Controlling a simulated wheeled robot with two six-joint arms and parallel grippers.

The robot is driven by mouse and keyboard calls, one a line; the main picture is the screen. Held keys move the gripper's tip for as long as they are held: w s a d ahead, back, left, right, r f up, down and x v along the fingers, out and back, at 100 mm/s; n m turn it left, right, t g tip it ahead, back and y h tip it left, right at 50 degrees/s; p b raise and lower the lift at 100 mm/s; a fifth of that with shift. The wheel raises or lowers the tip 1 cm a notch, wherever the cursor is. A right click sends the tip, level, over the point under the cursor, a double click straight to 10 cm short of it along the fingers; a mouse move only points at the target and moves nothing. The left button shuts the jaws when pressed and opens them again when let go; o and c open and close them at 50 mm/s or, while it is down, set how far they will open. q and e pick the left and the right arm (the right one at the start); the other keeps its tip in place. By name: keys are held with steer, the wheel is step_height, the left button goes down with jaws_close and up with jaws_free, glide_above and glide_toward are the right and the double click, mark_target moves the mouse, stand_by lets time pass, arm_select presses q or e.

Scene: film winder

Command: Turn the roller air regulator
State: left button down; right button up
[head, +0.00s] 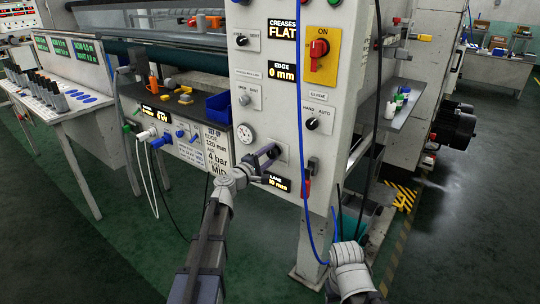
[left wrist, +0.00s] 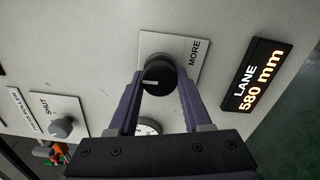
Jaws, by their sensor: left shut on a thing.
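A round black knob (left wrist: 158,75) with a white pointer line sits on a white plate marked MORE on the machine's light grey panel. It is beside a round gauge, so I take it as the roller air regulator. My left gripper (left wrist: 157,78) is shut on the knob, with a purple finger on each side of it.
A lit LANE display (head: 278,183) sits just below the knob. Open green floor lies to the left.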

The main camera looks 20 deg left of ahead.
stand_by(0.5)
arm_select(q)
steer(key=shift+c, duration=1.7)
jaws_free()
steer(key=shift+s, duration=0.1)
steer(key=v, duration=0.7)
steer(key=shift+s, duration=0.3)
steer(key=shift+a, duration=0.1)
